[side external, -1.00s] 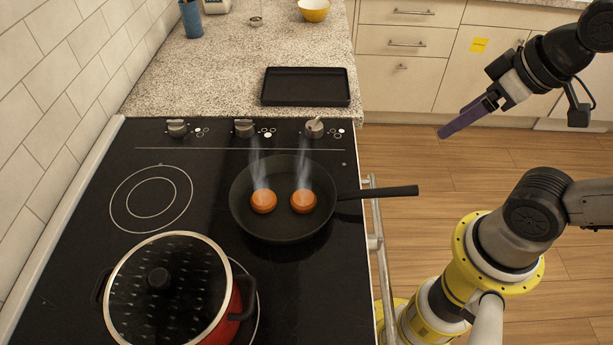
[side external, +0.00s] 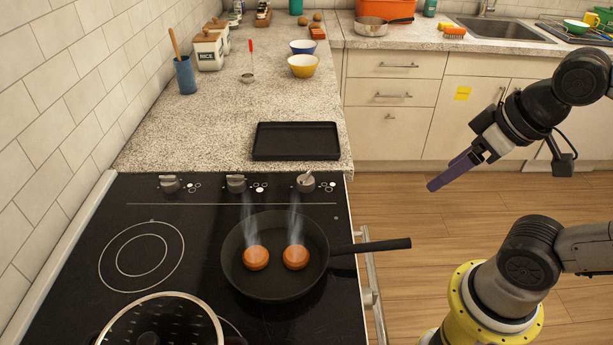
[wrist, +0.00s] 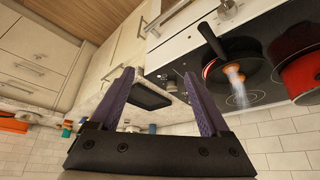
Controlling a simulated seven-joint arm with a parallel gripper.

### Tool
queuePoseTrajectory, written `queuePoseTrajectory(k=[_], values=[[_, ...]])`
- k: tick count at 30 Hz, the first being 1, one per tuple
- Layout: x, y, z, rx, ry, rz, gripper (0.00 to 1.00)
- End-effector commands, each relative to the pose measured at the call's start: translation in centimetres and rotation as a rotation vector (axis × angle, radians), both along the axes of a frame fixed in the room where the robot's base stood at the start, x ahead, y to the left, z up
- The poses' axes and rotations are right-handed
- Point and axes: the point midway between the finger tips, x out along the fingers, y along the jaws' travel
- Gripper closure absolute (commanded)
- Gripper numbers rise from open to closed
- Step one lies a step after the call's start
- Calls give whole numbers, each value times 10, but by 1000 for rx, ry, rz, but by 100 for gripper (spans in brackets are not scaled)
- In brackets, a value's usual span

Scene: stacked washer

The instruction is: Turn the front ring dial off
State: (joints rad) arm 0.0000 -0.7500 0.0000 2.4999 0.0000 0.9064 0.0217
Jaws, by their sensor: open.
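Three silver dials sit in a row along the cooktop's far edge in the side view: a left dial (side external: 169,183), a middle dial (side external: 236,183) and a right dial (side external: 306,181). The right dial's grip is slanted; the other two look differently set. I cannot tell from labels which is the front ring dial. A black pan (side external: 274,284) with two steaming round orange-brown pieces is on the cooktop. My gripper (side external: 430,187), with purple fingers, is open and empty, right of the dials over the floor, apart from everything. It also shows in the wrist view (wrist: 160,72).
The pan handle (side external: 375,246) sticks out past the cooktop's right edge, above an oven rail (side external: 371,300). A red pot (wrist: 303,76) stands on the cooktop. A black tray (side external: 296,141) lies on the counter behind the dials. The space between my gripper and the right dial is clear.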

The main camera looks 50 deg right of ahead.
Motion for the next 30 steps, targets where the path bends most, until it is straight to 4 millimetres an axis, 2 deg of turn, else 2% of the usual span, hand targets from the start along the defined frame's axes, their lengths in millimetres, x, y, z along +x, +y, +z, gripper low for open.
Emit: queuePoseTrajectory(k=[1, 4, 8, 14, 18, 23, 26, 30], values=[[-3, 0, 0, 11, 13, -23, 20], [4, -1, 21, 39, 3, -85, 20], [27, -1, 50, 69, 34, -155, 20], [76, 3, 82, 96, 113, -240, 20], [122, 10, 93, 102, 184, -290, 20], [176, 22, 88, 95, 267, -331, 20], [209, 31, 77, 82, 318, -345, 20], [248, 45, 50, 58, 385, -345, 20]])
